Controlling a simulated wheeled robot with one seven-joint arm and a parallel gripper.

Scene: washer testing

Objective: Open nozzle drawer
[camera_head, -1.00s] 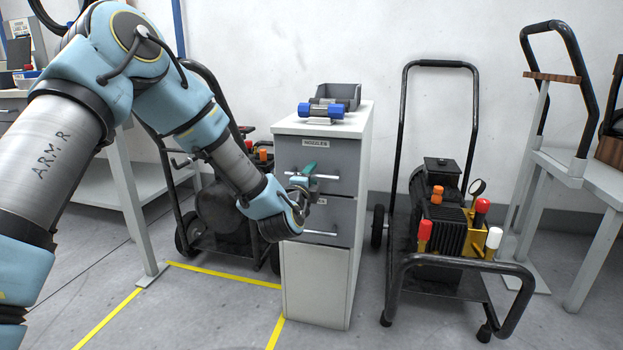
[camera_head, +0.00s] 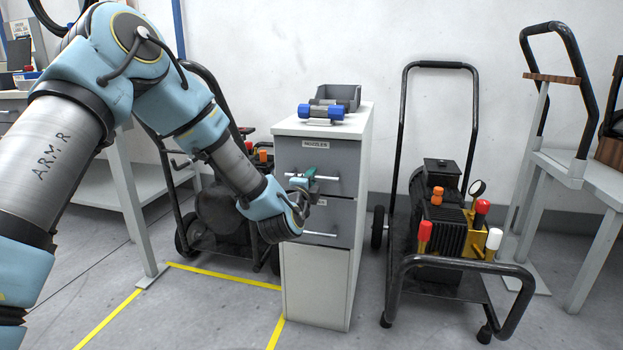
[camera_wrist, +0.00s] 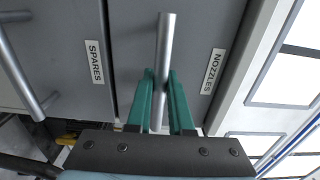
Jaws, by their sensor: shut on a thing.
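The nozzle drawer (camera_head: 345,160) is the top grey drawer of a narrow cabinet, with a "NOZZLES" label and a bar handle. It looks flush with the cabinet front. In the wrist view its handle (camera_wrist: 165,45) runs between the green fingers of my gripper (camera_wrist: 161,80), beside the "NOZZLES" label (camera_wrist: 213,70). My gripper is shut on the handle; in the head view it shows at the left part of the drawer front (camera_head: 305,180). The "SPARES" drawer (camera_head: 340,212) is just below, also with a bar handle (camera_wrist: 22,65).
Blue-ended parts (camera_head: 320,112) and a grey bin (camera_head: 338,94) sit on the cabinet top. A wheeled pump cart (camera_head: 440,230) stands to the right and another cart (camera_head: 220,205) behind my arm. Floor in front, with yellow tape (camera_head: 225,275), is clear.

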